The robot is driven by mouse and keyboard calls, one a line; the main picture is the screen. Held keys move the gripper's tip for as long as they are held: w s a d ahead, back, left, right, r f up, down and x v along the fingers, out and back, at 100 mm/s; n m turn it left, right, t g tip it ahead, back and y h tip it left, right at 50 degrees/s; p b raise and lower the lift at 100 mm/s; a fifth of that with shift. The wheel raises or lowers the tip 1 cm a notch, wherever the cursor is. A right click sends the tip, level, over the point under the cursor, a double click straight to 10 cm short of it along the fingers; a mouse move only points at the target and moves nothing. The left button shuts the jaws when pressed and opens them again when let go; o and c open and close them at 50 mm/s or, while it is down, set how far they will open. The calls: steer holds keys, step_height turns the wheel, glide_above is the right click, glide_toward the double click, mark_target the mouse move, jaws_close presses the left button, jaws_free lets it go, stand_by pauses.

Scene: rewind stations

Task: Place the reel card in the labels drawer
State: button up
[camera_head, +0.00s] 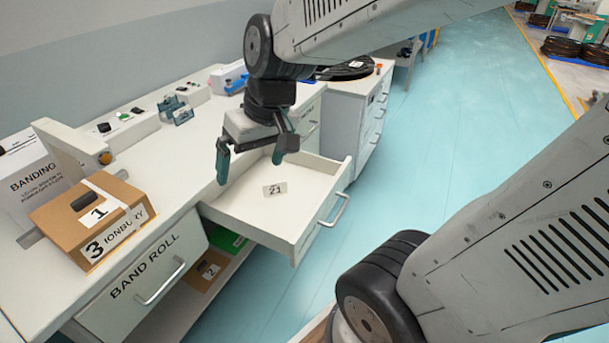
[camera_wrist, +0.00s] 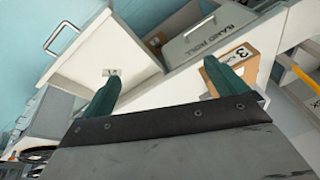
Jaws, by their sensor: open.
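A small white card marked 21 (camera_head: 275,189), which looks like the reel card, lies flat on the floor of an open white drawer (camera_head: 325,180). No label shows on this drawer, so I cannot tell from its front that it is the labels drawer. My gripper (camera_head: 250,168) hangs above the drawer's back part, open and empty, with its fingers apart and clear of the card. In the wrist view, the card (camera_wrist: 110,72) shows just beyond the tip of the left finger, inside the drawer (camera_wrist: 90,55).
A shut drawer marked BAND ROLL (camera_head: 145,280) is left of the open one. A cardboard box (camera_head: 65,215) with labels 1 and 3 stands on the white bench (camera_head: 175,165). Boxes sit on a shelf below. A dark reel (camera_head: 345,70) lies at the back.

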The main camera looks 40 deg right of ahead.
steer(key=s+d+r+g+h, duration=0.1)
steer(key=s+r+h, duration=0.1)
steer(key=s, duration=1)
steer(key=shift+s+r+g, duration=0.25)
steer(key=shift+r+g, duration=0.15)
steer(key=shift+r, duration=0.2)
